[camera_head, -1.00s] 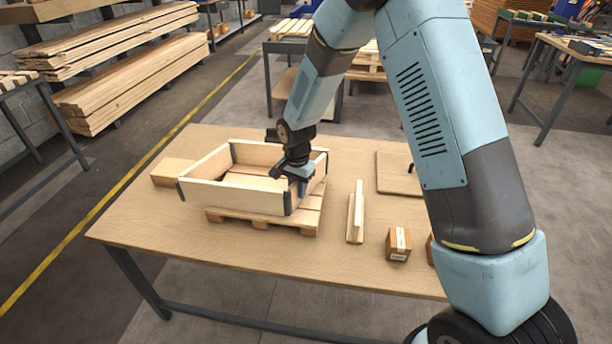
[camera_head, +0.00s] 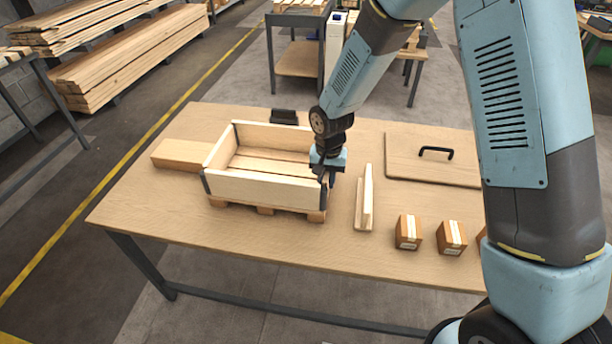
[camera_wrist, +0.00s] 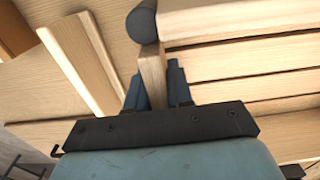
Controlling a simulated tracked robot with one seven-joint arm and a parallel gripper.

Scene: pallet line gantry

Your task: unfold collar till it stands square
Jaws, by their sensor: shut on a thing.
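The wooden collar (camera_head: 250,187) stands on a low pallet (camera_head: 265,210) on the table, with dark hinges at its corners. Its four sides are spread around an open middle and look close to square in the head view. My gripper (camera_head: 325,175) is at the collar's right side, near the front right corner. In the wrist view my gripper (camera_wrist: 153,92) is shut on the edge of a collar board (camera_wrist: 153,72), one finger on each face. A dark round hinge (camera_wrist: 142,22) shows at that board's end, and pallet slats (camera_wrist: 240,92) lie to the right. My gripper partly hides the right side in the head view.
An upright L-shaped wooden piece (camera_head: 363,205) stands just right of the pallet. Small cartons (camera_head: 408,232) and a panel with a black handle (camera_head: 410,165) lie farther right. A wooden block (camera_head: 178,154) is left of the collar; a black object (camera_head: 284,116) is behind it.

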